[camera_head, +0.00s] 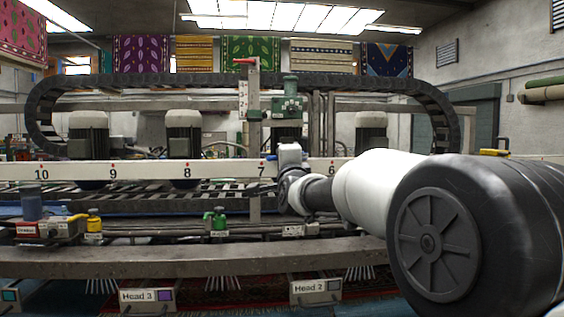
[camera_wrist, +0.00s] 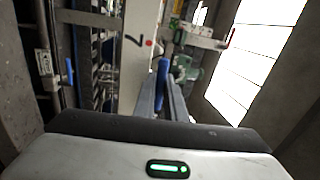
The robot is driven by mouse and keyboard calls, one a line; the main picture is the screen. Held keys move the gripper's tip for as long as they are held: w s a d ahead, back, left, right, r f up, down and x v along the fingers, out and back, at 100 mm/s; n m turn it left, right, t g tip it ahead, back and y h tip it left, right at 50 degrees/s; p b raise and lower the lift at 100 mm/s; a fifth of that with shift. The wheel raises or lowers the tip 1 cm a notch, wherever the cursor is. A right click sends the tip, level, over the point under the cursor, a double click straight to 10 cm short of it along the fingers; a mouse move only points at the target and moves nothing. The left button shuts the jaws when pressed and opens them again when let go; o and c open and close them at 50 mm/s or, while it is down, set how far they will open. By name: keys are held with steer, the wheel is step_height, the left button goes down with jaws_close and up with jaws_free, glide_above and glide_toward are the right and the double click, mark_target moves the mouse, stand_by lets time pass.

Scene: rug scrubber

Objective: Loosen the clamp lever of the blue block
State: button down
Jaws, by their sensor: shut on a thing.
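My gripper (camera_wrist: 163,97) is shut on a blue lever (camera_wrist: 162,76) in the wrist view. The lever stands between the two grey fingers, beside the pale beam with the red dot and the number 7. The block under the lever is hidden by the fingers and hand. In the head view my gripper (camera_head: 290,157) is at the beam, just right of the 7 mark, and its fingertips and the lever cannot be made out. A second blue lever (camera_wrist: 70,71) shows at the left of the wrist view, beside a block with a white label (camera_wrist: 44,62).
The pale numbered beam (camera_head: 130,169) crosses the machine. A green head (camera_head: 287,105) and a post (camera_head: 254,135) stand by my gripper. On the lower rail are a green clamp (camera_head: 215,220), a yellow clamp (camera_head: 94,223) and a red-fronted block (camera_head: 28,230). A grey bar (camera_head: 180,262) runs in front.

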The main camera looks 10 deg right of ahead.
steer(key=c, duration=1.8)
jaws_free()
steer(key=s+f+b, duration=0.1)
steer(key=s+b, duration=0.4)
steer(key=s+f+b, duration=0.1)
steer(key=s+b, duration=0.3)
steer(key=s, duration=0.2)
steer(key=s+f+b, duration=0.1)
steer(key=s+b, duration=0.4)
steer(key=s, duration=0.1)
steer(key=shift+s+f+b, duration=0.1)
steer(key=shift+s+b, duration=0.05)
steer(key=shift+b, duration=0.2)
